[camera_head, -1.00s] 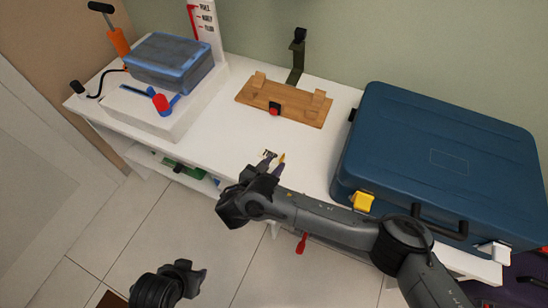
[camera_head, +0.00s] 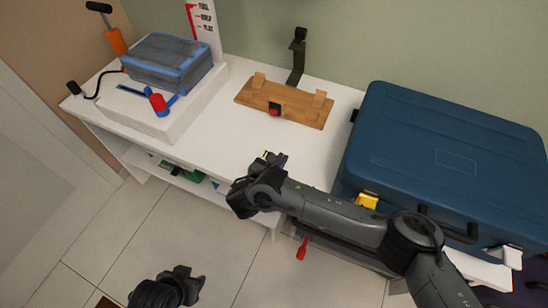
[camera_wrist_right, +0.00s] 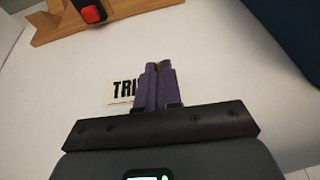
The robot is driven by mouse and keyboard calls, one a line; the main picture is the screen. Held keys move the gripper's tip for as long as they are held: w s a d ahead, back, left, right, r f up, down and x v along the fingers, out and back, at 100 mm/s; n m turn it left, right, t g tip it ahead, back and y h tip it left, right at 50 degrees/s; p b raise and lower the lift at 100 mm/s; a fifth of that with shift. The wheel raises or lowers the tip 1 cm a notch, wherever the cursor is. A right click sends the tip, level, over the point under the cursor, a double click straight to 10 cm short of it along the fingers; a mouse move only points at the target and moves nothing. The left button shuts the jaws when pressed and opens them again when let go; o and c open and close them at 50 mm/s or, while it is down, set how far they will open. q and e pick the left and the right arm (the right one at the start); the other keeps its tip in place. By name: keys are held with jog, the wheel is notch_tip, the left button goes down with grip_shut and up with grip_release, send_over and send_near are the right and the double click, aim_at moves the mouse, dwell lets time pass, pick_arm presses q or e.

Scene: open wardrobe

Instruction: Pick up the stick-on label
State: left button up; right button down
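The stick-on label (camera_wrist_right: 120,92) is a small pale strip with black letters starting "TRI", lying on the white bench top in the right wrist view. My right gripper (camera_wrist_right: 158,66) is over it, and its purple fingers hide the label's middle and right part. The fingers are close together, with a thin orange-yellow bit between their tips. Whether they touch the label is not clear. In the head view my right gripper (camera_head: 280,160) is at the bench's front part and largely covers the label. My left gripper (camera_head: 187,280) is low over the floor, its fingers unclear.
A big blue case (camera_head: 445,150) stands on the bench at right, close to my right arm. A wooden stand (camera_head: 285,102) with a red button is behind the gripper.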

jog(key=shift+r, duration=0.1)
jog(key=shift+r, duration=0.3)
notch_tip(320, 180, up, 9)
jog(key=p, duration=0.4)
jog(key=shift+p, duration=0.4)
jog(key=shift+r, duration=0.1)
